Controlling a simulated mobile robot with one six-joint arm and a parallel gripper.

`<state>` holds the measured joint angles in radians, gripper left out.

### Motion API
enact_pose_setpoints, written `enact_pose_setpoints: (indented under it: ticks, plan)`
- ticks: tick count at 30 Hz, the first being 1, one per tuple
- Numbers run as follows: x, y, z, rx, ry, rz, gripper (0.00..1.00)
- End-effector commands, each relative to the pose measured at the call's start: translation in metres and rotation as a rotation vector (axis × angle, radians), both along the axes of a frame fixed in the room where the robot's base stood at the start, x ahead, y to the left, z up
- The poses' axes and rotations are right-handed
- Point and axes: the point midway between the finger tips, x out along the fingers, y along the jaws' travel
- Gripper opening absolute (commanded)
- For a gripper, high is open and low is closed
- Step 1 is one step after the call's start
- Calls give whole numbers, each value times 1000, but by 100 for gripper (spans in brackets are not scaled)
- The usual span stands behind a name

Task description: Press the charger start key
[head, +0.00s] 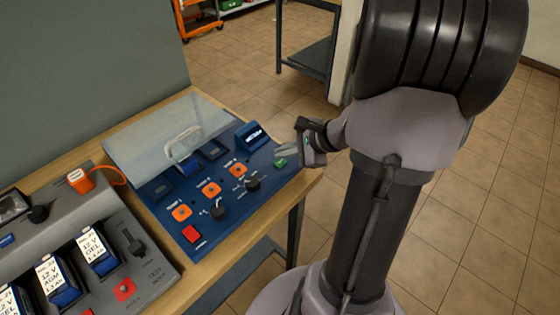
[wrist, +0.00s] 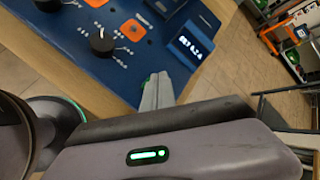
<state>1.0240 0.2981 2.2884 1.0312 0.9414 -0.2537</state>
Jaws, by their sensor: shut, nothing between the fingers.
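The blue charger panel (head: 228,209) lies at the right end of the bench. A green key (head: 280,162) sits near its right edge, and a red key (head: 192,234) at its front left corner. My gripper (head: 281,151) is shut and empty, its fingertips close to the green key in the head view. In the wrist view the fingertips (wrist: 157,92) are over the panel edge and hide most of the green key; I cannot tell whether they touch it. A small lit display (head: 252,135) stands behind the key; it also shows in the wrist view (wrist: 188,43).
A clear cover (head: 140,140) with a pale handle (head: 183,138) is over the back of the panel. Black knobs (head: 219,210) and orange sockets (head: 181,213) fill its front. A grey battery tester (head: 150,267) stands at left.

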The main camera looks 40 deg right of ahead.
Motion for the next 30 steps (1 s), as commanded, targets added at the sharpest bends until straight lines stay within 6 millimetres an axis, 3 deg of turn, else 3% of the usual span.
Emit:
enact_pose_setpoints:
  ticks: [30]
  plan:
    - [0,0,-10,0,0,0,0]
